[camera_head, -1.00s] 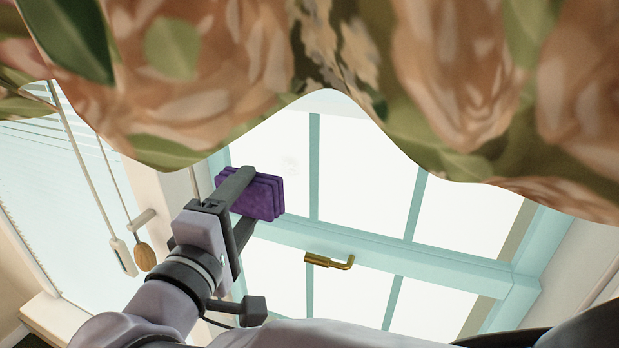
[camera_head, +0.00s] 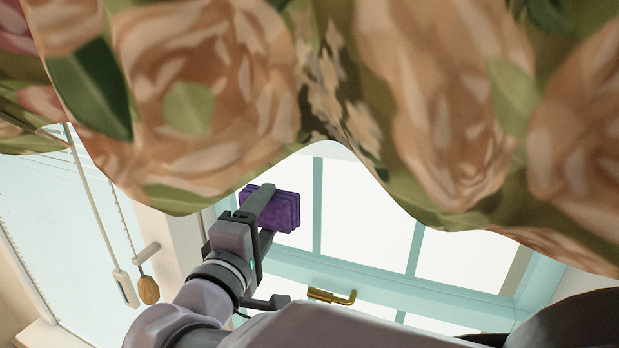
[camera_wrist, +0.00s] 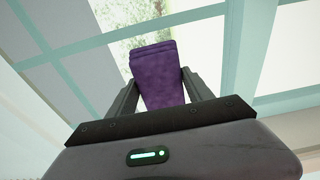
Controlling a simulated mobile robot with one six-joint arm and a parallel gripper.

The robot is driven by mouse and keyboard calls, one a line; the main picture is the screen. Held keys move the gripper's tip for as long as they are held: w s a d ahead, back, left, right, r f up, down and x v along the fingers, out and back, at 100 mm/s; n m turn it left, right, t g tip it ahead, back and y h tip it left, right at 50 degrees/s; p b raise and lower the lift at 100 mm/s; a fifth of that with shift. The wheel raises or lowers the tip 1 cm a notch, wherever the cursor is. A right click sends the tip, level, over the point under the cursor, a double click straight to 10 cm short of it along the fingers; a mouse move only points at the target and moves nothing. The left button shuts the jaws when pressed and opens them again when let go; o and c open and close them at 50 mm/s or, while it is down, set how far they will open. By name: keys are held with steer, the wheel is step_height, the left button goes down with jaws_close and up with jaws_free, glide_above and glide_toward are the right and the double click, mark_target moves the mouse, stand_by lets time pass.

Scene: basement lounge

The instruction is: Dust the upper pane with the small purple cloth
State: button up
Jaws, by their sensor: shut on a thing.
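The small purple cloth (camera_head: 284,211) is a folded, layered pad. My gripper (camera_head: 266,212) is shut on it, with one dark finger across its near face. In the wrist view the cloth (camera_wrist: 157,75) stands out between the two fingers of my gripper (camera_wrist: 158,92). The upper pane (camera_head: 364,222) is bright white behind light teal bars, above a teal cross rail (camera_head: 395,285). The cloth overlaps the left part of the upper glass in the head view. I cannot tell whether it touches the glass. The top of the pane is hidden by a floral valance.
The floral valance (camera_head: 220,90) hangs close across the top of the head view. A brass handle (camera_head: 332,296) sits below the cross rail. At left are a blind (camera_head: 60,220), pull cords with a wooden tassel (camera_head: 148,290), and a white frame post (camera_head: 170,245).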

mark_target(289, 222)
steer(key=shift+b+x, duration=0.5)
steer(key=shift+x, duration=0.5)
steer(key=d+b, duration=0.1)
steer(key=s+d+b, duration=0.1)
steer(key=d, duration=0.1)
steer(key=shift+s+d+f, duration=0.1)
steer(key=shift+s+d, duration=0.1)
steer(key=shift+s+d+b, duration=0.15)
steer(key=shift+d+b, duration=0.2)
steer(key=shift+b, duration=0.05)
steer(key=shift+b, duration=0.5)
steer(key=shift+w+a+b, duration=0.1)
steer(key=shift+w+a, duration=0.15)
steer(key=shift+a, duration=0.4)
steer(key=shift+w+a+b, duration=0.1)
steer(key=shift+w+a, duration=0.2)
steer(key=shift+a, duration=0.3)
steer(key=shift+w+a+b, duration=0.1)
steer(key=shift+w+a, duration=0.15)
steer(key=shift+a, duration=0.4)
steer(key=shift+a+b+v, duration=0.2)
steer(key=shift+b+v, duration=0.05)
steer(key=shift+v, duration=1.15)
steer(key=shift+a+b+v, duration=0.15)
steer(key=shift+b+v, duration=0.05)
steer(key=shift+v, duration=1.2)
